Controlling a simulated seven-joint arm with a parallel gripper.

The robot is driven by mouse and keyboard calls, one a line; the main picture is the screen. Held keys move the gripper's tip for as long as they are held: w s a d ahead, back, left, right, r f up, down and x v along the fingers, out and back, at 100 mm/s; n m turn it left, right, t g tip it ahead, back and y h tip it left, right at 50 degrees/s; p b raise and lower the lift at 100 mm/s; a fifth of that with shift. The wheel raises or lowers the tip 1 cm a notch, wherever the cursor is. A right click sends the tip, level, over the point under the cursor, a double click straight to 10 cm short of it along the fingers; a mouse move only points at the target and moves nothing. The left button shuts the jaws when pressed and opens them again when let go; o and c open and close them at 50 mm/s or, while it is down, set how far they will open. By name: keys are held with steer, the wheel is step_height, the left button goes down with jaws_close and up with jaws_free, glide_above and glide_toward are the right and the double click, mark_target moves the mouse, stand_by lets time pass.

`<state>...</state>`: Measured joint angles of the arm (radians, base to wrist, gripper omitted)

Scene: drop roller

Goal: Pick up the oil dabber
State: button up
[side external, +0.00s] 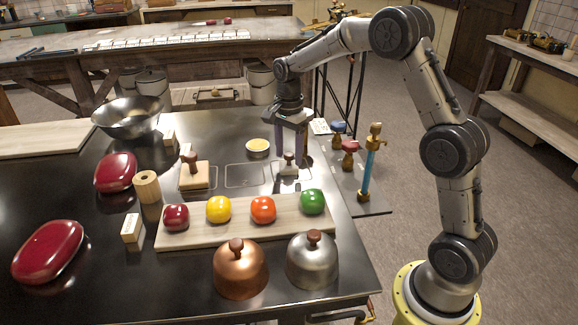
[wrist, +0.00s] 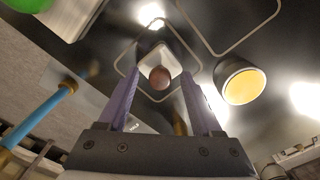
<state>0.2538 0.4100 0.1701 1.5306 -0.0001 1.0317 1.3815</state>
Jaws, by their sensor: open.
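A small white square pad with a round brown knob on top, which looks like the oil dabber (side external: 289,168), stands upright inside an outlined square on the dark table. It also shows in the wrist view (wrist: 159,60), with its knob between my fingers in the picture. My gripper (side external: 291,150) points down over it with its purple fingers apart, one on each side of the knob. It also shows in the wrist view (wrist: 152,85) with nothing clamped. I cannot tell whether the fingers touch the knob. A shallow cup of yellow liquid (side external: 258,147) stands just left of my gripper.
A larger wooden block with a knob (side external: 194,176) stands to the left. A board (side external: 240,233) with several coloured round pieces lies in front, and copper (side external: 240,272) and silver (side external: 312,263) domes stand nearer. A blue-stemmed brass fitting (side external: 368,175) stands to the right.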

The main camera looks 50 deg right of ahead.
steer(key=shift+f, duration=0.5)
jaws_close()
steer(key=shift+r, duration=0.45)
step_height(320, 180, up, 2)
steer(key=shift+r, duration=0.1)
steer(key=s+a+r, duration=0.3)
steer(key=s+r, duration=0.7)
steer(key=s, duration=0.3)
steer(key=shift+s+a, duration=0.25)
steer(key=shift+s, duration=0.05)
